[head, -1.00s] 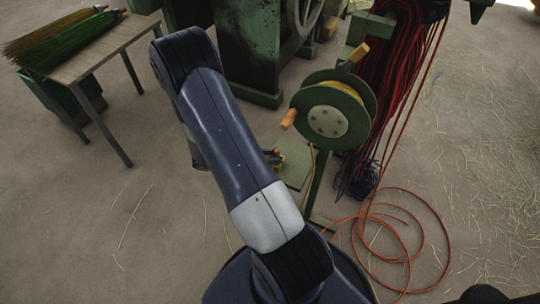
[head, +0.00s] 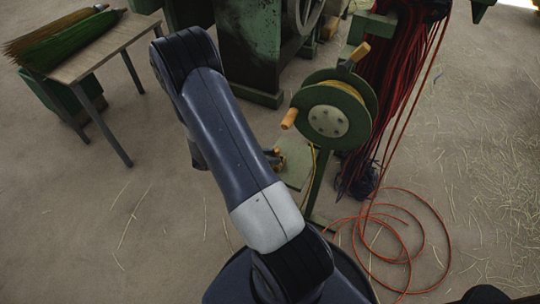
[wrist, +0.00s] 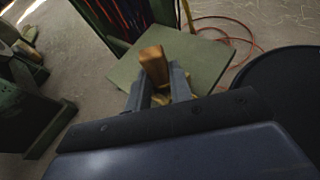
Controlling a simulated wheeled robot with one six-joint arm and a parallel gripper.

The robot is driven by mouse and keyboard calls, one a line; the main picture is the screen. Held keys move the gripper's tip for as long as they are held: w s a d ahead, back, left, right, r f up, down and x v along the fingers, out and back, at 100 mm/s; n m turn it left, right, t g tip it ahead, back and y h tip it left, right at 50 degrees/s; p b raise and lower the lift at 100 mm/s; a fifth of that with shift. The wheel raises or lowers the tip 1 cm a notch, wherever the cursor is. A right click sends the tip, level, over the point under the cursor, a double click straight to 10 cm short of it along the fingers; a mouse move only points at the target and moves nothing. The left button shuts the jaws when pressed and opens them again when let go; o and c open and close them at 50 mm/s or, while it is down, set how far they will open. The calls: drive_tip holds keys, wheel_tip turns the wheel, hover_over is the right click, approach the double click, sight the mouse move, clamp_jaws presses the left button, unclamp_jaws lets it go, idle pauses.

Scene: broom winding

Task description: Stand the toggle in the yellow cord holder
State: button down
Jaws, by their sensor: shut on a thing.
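The wooden toggle (wrist: 154,63) is an orange-brown block between the two fingers of my gripper (wrist: 159,84) in the wrist view. My gripper is shut on it, and its top end stands out past the fingertips, slightly tilted. A yellow piece (wrist: 160,99) shows low between the fingers; I cannot tell whether it is the cord holder or cord. The fingers are over a flat green plate (wrist: 205,60). In the head view, a small orange-yellow patch (head: 279,160) shows beside my arm at the plate; my forearm hides most of the gripper there.
A green reel (head: 352,110) with yellow cord and orange handles stands on a post right of the plate. Red cords (head: 408,50) hang behind it, with loose orange loops (head: 400,240) on the floor. A table (head: 95,52) with brooms is at the far left.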

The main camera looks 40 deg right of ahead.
drive_tip(key=shift+f+b, duration=0.35)
drive_tip(key=shift+f, duration=0.15)
drive_tip(key=c, duration=1.5)
unclamp_jaws()
drive_tip(key=shift+c, duration=0.2)
drive_tip(key=shift+r, duration=0.1)
drive_tip(key=p+v, duration=0.4)
drive_tip(key=v, duration=0.7)
drive_tip(key=b+x, duration=0.3)
drive_tip(key=x, duration=0.5)
drive_tip(key=shift+s+d+f, duration=0.15)
drive_tip(key=shift+d+f, duration=0.15)
drive_tip(key=shift+d, duration=0.2)
